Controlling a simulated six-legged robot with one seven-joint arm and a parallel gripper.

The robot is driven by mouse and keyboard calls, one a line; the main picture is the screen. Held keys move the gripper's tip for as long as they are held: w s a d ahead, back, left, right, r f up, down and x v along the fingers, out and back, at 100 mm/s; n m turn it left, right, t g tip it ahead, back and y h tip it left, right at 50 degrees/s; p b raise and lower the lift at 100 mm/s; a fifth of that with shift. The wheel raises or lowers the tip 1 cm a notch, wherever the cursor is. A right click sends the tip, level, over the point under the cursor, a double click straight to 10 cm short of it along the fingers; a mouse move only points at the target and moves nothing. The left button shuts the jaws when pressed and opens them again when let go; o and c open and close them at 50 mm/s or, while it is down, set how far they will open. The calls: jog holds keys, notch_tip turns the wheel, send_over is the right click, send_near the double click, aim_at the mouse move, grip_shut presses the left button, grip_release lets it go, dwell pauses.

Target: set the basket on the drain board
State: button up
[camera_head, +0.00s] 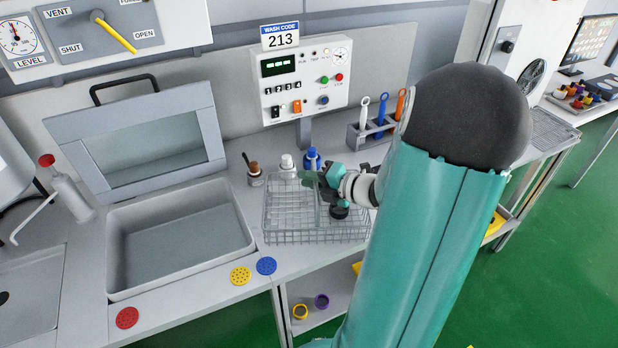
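The wire basket (285,222) sits on the grey counter, just right of the open basin. A dark round item (340,210) shows in or just behind its right part. My gripper (312,181) is over the basket, near its upper middle where a handle appears to be. The fingers are small and overlap the wires, so I cannot tell whether they are open or shut on the basket.
The basin (180,240) has its windowed lid (150,140) raised. Small bottles (287,163) stand behind the basket, and a rack (362,138) of handled tools is right of them. Red, yellow and blue discs (267,266) lie along the front edge.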

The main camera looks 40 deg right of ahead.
jog(key=shift+o, duration=1.1)
jog(key=shift+r, duration=0.1)
jog(key=v, duration=1.2)
